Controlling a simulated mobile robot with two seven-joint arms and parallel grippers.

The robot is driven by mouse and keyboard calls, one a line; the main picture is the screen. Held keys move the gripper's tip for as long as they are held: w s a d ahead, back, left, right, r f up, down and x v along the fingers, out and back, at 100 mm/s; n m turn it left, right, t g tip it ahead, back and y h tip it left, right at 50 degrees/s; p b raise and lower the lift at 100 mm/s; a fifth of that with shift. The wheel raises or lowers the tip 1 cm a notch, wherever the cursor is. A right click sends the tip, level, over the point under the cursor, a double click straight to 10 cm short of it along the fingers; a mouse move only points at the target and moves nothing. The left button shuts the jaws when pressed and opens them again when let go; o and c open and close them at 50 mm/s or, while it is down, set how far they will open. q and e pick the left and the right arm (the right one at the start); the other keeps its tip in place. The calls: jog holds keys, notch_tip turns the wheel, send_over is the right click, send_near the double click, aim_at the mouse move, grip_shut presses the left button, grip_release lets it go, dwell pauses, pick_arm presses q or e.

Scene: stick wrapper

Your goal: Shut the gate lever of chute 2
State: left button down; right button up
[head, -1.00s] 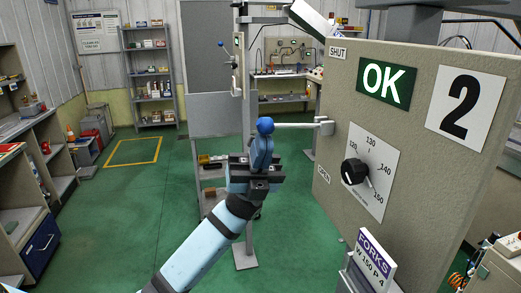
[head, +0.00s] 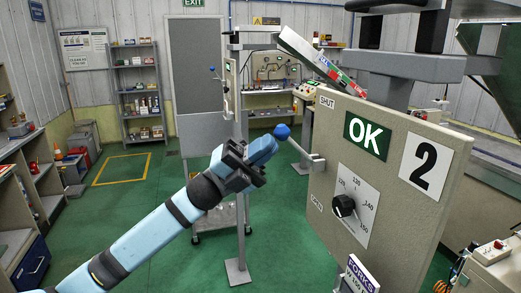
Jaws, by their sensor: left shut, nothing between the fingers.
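The gate lever is a thin pale rod (head: 301,152) with a blue ball knob (head: 282,131), on a bracket at the left edge of the chute 2 panel (head: 400,205). The rod slants up and to the left from its bracket, between the SHUT label (head: 326,102) above and a lower label (head: 317,203) too small to read. My left gripper (head: 268,150) is shut and empty, its blue fingertips just below and left of the knob. I cannot tell whether they touch it. My right gripper is not in view.
The panel carries a green OK sign (head: 366,135), a dial knob (head: 343,206) and a number 2 plate (head: 426,165). A FORKS sign (head: 361,272) stands at its foot. A grey post (head: 240,180) with another lever stands behind my gripper. The green floor at left is clear.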

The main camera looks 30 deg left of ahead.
pick_arm(q)
jog(key=shift+w+d+r, duration=0.15)
jog(key=shift+w+r, duration=0.05)
jog(key=shift+r, duration=0.25)
jog(key=shift+w+d+r, duration=0.15)
jog(key=shift+r, duration=0.25)
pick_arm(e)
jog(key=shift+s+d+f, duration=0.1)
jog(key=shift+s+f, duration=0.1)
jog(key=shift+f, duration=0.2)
pick_arm(q)
jog(key=shift+r, duration=0.15)
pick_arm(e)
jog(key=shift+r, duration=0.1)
pick_arm(q)
jog(key=shift+a, duration=0.1)
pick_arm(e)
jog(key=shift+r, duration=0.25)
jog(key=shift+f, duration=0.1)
